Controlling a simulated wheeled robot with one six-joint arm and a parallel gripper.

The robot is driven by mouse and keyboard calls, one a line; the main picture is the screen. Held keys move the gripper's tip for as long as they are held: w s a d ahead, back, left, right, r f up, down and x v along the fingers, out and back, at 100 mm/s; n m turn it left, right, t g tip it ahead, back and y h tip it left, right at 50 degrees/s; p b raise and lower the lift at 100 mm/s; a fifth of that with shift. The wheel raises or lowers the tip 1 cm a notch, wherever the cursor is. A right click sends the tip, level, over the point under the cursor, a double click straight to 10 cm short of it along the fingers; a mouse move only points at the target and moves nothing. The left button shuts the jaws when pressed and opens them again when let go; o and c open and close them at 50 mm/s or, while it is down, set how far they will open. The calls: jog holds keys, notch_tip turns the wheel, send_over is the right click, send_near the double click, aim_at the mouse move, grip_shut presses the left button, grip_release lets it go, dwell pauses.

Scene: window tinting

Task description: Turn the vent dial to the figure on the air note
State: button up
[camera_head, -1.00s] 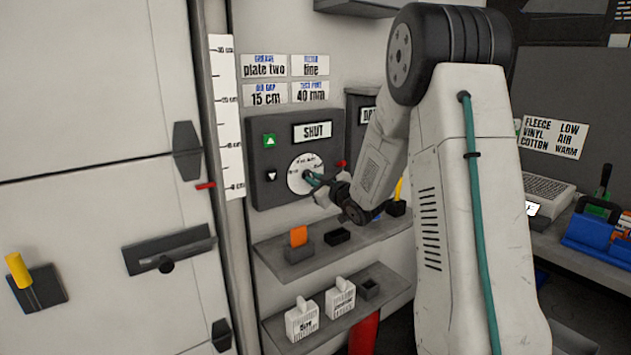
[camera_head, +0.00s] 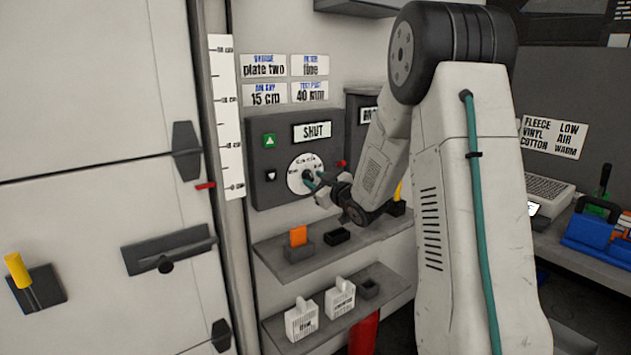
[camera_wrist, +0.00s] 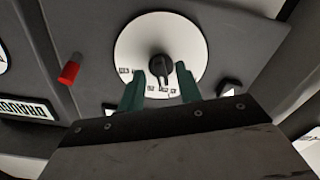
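The vent dial is a white disc (camera_head: 297,184) with a black knob (camera_head: 308,175), on a dark wall panel. In the wrist view the knob (camera_wrist: 161,68) stands at the middle of the disc (camera_wrist: 135,48); the disc's small marks are too blurred to read. My gripper (camera_head: 314,182) is at the dial's lower right. In the wrist view my gripper's green fingers (camera_wrist: 161,70) are apart, one on each side of the knob, with gaps showing. A note reading "15 cm" (camera_head: 265,96) hangs above the panel; its small heading seems to say "gap".
Other notes read "plate two" (camera_head: 264,67), "fine" (camera_head: 310,66) and "40 mm" (camera_head: 310,93). A "SHUT" sign (camera_head: 313,131) and a green up button (camera_head: 269,141) are on the panel. A red peg (camera_wrist: 69,70) sticks out beside the dial. A shelf (camera_head: 270,250) is below.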

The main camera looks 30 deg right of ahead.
jog(key=s, duration=0.7)
jog(key=shift+s+d, duration=0.15)
